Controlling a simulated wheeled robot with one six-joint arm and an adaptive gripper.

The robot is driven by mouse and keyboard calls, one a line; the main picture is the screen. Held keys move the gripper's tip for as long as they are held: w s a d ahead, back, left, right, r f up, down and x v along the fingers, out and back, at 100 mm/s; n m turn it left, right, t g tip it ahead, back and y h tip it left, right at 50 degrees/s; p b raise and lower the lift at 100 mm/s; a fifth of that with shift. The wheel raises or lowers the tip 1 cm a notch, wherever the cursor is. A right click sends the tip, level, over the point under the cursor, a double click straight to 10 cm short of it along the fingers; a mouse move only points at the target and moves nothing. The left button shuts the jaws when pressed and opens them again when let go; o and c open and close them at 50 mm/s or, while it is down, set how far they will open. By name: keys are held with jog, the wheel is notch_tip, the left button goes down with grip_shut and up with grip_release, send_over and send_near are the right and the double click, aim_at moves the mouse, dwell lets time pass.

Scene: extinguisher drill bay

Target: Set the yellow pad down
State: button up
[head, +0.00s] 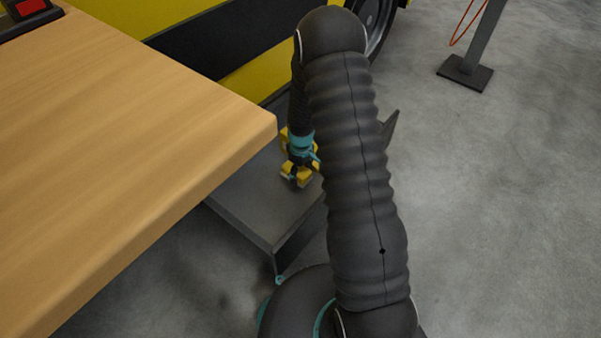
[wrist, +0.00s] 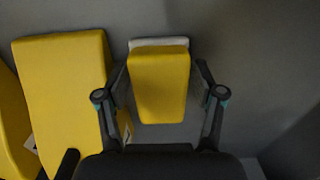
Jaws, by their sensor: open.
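A yellow pad (wrist: 160,82) with a pale edge along its far side is between the two fingers of my gripper (wrist: 160,74) in the wrist view. The fingers are open, with a narrow gap on each side of the pad. In the head view my gripper (head: 299,166) is low over a dark grey platform (head: 257,208), with yellow showing around it. My arm hides part of this area. Whether the pad rests fully flat cannot be told.
A larger yellow block (wrist: 66,95) lies just left of the pad, with another yellow piece (wrist: 12,125) at the left edge. A wooden tabletop (head: 130,130) overhangs the platform's left side. A grey post (head: 478,45) stands at the back right; the floor on the right is clear.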

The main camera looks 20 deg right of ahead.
notch_tip(320, 180, up, 12)
jog(key=r+p, duration=0.1)
notch_tip(320, 180, up, 10)
jog(key=m+t, duration=0.1)
send_over(301, 172)
jog(key=s+a, duration=0.1)
jog(key=s, duration=0.2)
jog(key=s+a+r+m+t, duration=0.2)
jog(key=s+r, duration=0.5)
jog(key=r, duration=0.3)
jog(key=s+a+r+m+t, duration=0.1)
jog(key=s+r, duration=0.3)
jog(key=s, duration=0.5)
jog(key=s+a+r+m+t, duration=0.1)
jog(key=s+r+m, duration=0.1)
jog(key=s+r, duration=0.3)
jog(key=s, duration=0.4)
jog(key=shift+m+t, duration=0.3)
jog(key=shift+m, duration=0.1)
